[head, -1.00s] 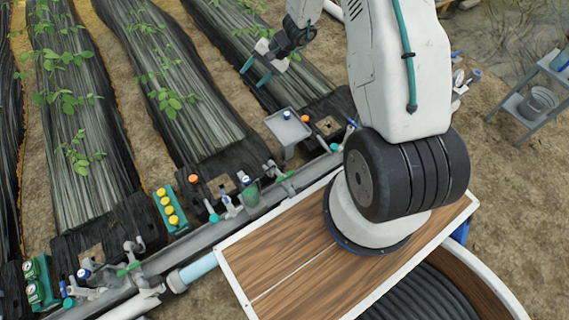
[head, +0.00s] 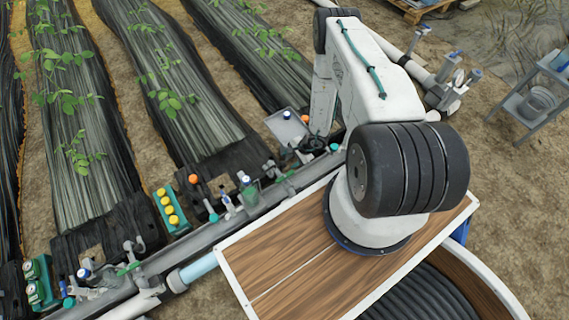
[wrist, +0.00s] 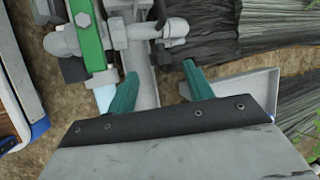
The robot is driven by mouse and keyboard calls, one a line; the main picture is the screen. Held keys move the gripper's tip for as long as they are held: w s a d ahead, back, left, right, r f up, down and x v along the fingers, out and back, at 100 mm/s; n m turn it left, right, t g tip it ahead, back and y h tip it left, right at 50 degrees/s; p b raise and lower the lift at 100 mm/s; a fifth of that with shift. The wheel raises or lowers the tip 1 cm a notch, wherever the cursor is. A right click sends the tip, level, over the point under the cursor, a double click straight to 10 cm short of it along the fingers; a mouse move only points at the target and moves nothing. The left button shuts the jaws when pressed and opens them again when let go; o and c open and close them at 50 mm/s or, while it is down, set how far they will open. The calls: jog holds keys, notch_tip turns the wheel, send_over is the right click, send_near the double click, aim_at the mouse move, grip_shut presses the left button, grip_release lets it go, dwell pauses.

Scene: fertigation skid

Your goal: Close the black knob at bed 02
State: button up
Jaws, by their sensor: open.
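My gripper (wrist: 159,72) is open in the wrist view, with its two green fingers apart and nothing held between them. Grey pipe fittings (wrist: 145,32) lie just beyond the fingertips. A small dark part (wrist: 161,12) shows at the top edge there; it may be the black knob, but it is cut off and I cannot tell its position. In the head view my gripper (head: 304,152) is low over the pipe beside the grey tray, and my arm hides part of that spot. No bed number is readable.
The grey tray (head: 272,122) stands close to my gripper and shows in the wrist view too (wrist: 250,86). A green bracket (wrist: 88,35) is at the upper left there. Along the main pipe (head: 207,240) are several valves and a box with yellow caps (head: 170,208).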

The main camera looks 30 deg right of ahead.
aim_at(284, 163)
jog(key=x, duration=0.5)
jog(key=shift+w+f, duration=0.1)
jog(key=shift+f, duration=0.05)
jog(key=c, duration=1)
